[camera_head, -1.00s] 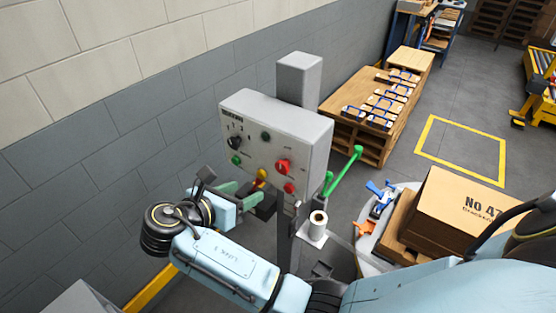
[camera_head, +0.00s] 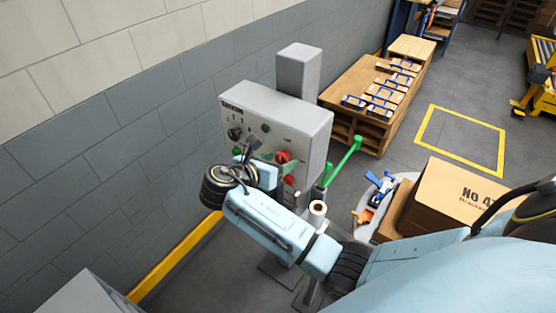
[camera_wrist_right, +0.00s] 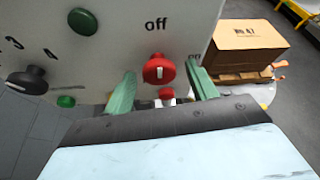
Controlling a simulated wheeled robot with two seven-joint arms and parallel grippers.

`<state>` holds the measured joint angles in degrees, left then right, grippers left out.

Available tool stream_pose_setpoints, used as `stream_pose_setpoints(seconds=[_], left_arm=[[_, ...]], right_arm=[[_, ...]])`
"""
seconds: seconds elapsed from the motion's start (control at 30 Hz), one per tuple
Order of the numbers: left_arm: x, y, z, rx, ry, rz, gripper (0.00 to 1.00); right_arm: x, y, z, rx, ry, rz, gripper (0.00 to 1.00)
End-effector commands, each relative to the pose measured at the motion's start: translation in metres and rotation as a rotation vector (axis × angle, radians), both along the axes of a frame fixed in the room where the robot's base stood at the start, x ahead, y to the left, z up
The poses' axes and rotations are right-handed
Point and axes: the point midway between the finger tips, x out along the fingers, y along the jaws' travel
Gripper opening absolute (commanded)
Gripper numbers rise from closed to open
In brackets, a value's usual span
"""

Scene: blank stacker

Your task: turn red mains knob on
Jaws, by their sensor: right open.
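The red mains knob (camera_head: 283,157) is on the front face of the grey control box (camera_head: 285,112). In the right wrist view the round red knob (camera_wrist_right: 159,69) has a white mark standing nearly upright, toward the word "off" above it. A second label to its right is mostly hidden behind a finger. My right gripper (camera_head: 276,163) is in front of the panel. In the wrist view its open green fingers (camera_wrist_right: 161,70) stand left and right of the knob, with gaps; contact with it does not show. My left gripper is not in view.
A red button (camera_wrist_right: 167,95) is just below the knob. Green buttons (camera_wrist_right: 83,21) and a black selector knob (camera_wrist_right: 27,83) are to the left. A carton (camera_head: 460,195) stands farther right.

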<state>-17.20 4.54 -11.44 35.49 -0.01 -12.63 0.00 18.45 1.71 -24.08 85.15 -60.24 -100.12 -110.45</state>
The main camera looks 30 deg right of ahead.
Motion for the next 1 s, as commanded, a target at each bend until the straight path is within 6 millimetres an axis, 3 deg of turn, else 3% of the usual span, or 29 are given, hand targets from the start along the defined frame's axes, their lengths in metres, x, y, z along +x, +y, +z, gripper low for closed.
stream_pose_setpoints(seconds=[0.3, 0.63, 1.0], left_arm=[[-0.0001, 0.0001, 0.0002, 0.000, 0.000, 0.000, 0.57], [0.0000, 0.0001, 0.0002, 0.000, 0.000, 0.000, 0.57], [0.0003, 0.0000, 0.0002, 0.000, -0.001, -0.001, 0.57]], right_arm=[[0.0009, -0.0026, -0.0010, 0.000, -0.001, 0.000, 0.57], [0.0007, -0.0021, -0.0008, 0.000, -0.001, 0.000, 0.14], [0.0002, -0.0022, -0.0009, 0.024, -0.056, -0.001, 0.13]])
